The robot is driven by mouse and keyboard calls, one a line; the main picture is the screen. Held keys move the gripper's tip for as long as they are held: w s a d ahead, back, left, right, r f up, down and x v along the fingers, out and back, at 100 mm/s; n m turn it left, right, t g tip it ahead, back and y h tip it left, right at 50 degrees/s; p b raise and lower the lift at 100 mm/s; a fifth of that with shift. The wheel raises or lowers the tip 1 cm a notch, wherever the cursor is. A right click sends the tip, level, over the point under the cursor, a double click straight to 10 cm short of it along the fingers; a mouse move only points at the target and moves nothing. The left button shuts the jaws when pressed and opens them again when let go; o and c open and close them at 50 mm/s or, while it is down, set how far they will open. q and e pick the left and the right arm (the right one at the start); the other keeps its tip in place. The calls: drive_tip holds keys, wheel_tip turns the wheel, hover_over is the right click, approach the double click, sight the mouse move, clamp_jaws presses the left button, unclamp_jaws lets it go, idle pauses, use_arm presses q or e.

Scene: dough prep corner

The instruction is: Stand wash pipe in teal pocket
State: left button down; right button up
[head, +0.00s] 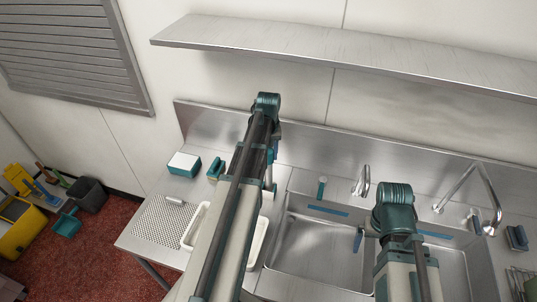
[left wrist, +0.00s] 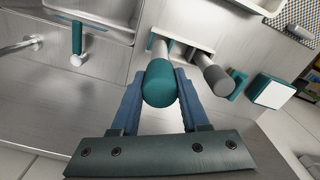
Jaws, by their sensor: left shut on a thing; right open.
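In the left wrist view my left gripper (left wrist: 160,92) is shut on a pale pipe with a thick teal end (left wrist: 160,78); its blue fingers lie on either side of that end. The pipe's far end and whatever lies under it are partly hidden. A similar pipe with a grey end (left wrist: 216,78) is close beside it to the right. I cannot clearly tell a teal pocket there. In the head view my left arm covers most of this spot. A blue finger of my right gripper (head: 358,239) shows over the sink; the rest is hidden, and it looks empty.
The steel sink (head: 310,245) lies to the right of the left arm. A white tray (head: 191,232), a perforated mat (head: 158,222) and a white-topped teal box (head: 184,164) are on the left counter. A tap (head: 362,182) and a long shelf (head: 330,52) are behind.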

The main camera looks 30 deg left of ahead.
use_arm(q)
wheel_tip(320, 180, down, 7)
drive_tip(key=b, duration=0.6)
drive_tip(key=shift+r+b, duration=0.2)
drive_tip(key=shift+b, duration=0.15)
idle(1.9)
unclamp_jaws()
idle(0.3)
drive_tip(key=shift+r, duration=0.1)
drive_tip(key=shift+r+p, duration=4.5)
drive_tip(key=shift+p, duration=0.1)
drive_tip(key=shift+f, duration=0.1)
